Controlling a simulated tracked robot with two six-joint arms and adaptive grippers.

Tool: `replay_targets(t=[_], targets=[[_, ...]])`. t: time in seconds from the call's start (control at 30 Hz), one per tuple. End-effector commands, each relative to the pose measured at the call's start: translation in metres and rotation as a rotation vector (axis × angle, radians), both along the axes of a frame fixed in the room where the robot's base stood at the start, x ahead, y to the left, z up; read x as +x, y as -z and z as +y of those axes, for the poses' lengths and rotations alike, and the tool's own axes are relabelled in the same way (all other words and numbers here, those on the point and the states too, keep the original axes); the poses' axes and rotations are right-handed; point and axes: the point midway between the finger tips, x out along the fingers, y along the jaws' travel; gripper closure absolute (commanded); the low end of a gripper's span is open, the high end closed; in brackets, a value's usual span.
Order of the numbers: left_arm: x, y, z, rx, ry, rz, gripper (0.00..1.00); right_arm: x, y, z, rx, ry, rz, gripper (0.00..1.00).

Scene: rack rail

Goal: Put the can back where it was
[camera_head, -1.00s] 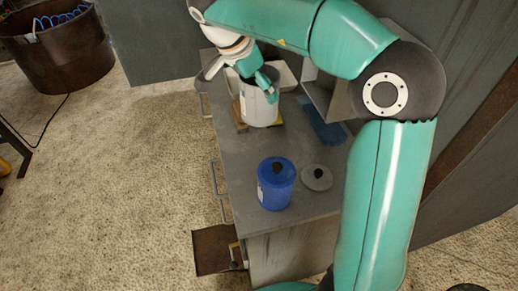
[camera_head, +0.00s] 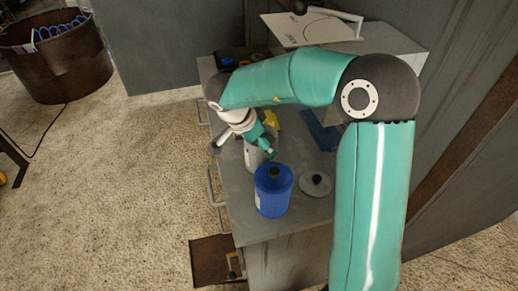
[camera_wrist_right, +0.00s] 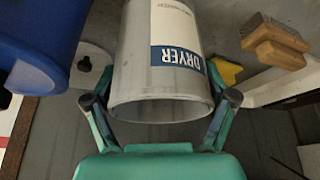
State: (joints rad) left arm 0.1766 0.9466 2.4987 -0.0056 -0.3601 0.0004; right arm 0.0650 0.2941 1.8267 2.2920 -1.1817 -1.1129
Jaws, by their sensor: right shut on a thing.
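The can is a grey metal cylinder with a white and blue label reading "DRYER" (camera_wrist_right: 160,60). In the head view the can (camera_head: 254,158) is over the grey bench top (camera_head: 262,226), just behind the blue canister (camera_head: 273,192). My right gripper (camera_head: 262,143) is shut on it, with a finger on each side in the wrist view (camera_wrist_right: 162,100). The can looks upright; I cannot tell whether its base touches the bench. My arm and gripper hide its upper part in the head view. My left gripper is not in view.
A round grey lid (camera_head: 316,186) lies right of the blue canister. A yellow piece (camera_head: 272,121) and a blue flat object (camera_head: 321,131) lie farther back. A white-topped box (camera_head: 310,28) stands behind.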

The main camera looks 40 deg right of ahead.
Motion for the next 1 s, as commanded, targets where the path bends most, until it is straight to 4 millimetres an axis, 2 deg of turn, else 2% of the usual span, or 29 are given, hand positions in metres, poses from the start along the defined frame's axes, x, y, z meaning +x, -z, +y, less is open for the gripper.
replay_targets(t=[0.13, 0.5, 0.53, 0.6, 1.0], targets=[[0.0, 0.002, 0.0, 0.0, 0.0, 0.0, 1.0, 0.0, 0.019, 0.0, 0.0, -0.001, 0.001, 0.83], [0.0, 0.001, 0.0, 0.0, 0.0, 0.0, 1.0, 0.0, 0.022, 0.0, -0.001, 0.0, -0.001, 0.83], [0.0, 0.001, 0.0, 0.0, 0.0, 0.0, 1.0, 0.0, 0.023, 0.0, 0.0, 0.0, 0.0, 0.11], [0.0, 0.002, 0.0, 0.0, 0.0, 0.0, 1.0, 0.0, 0.023, 0.0, 0.001, 0.0, 0.0, 0.0], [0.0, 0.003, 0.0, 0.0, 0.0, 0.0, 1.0, 0.0, 0.021, 0.001, 0.001, 0.0, -0.001, 0.0]])
